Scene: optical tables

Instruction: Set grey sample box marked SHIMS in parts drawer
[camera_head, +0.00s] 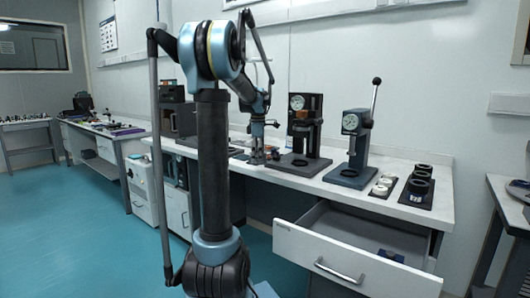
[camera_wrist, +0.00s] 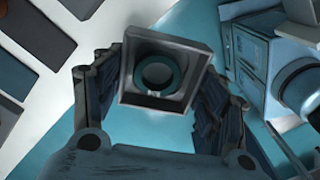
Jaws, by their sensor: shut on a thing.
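A grey square box (camera_wrist: 127,95) with a teal ring in its face is between the jaws of my gripper (camera_wrist: 160,85) in the wrist view. The fingers press on its left and right sides, and it looks tilted. I cannot read any marking on it. In the head view my gripper (camera_head: 257,157) is at the front of the white bench, left of the gauge stands; the box cannot be made out there. The parts drawer (camera_head: 300,250) is pulled open at the bench's right end, with a small dark blue item (camera_head: 391,255) inside toward the right.
Two gauge stands (camera_head: 304,130) (camera_head: 354,150) stand on the bench (camera_head: 330,194). Trays with white discs (camera_head: 382,187) and dark rings (camera_head: 418,187) lie to their right. The drawer juts into the floor space. Much of the drawer floor looks clear. Teal floor lies in front.

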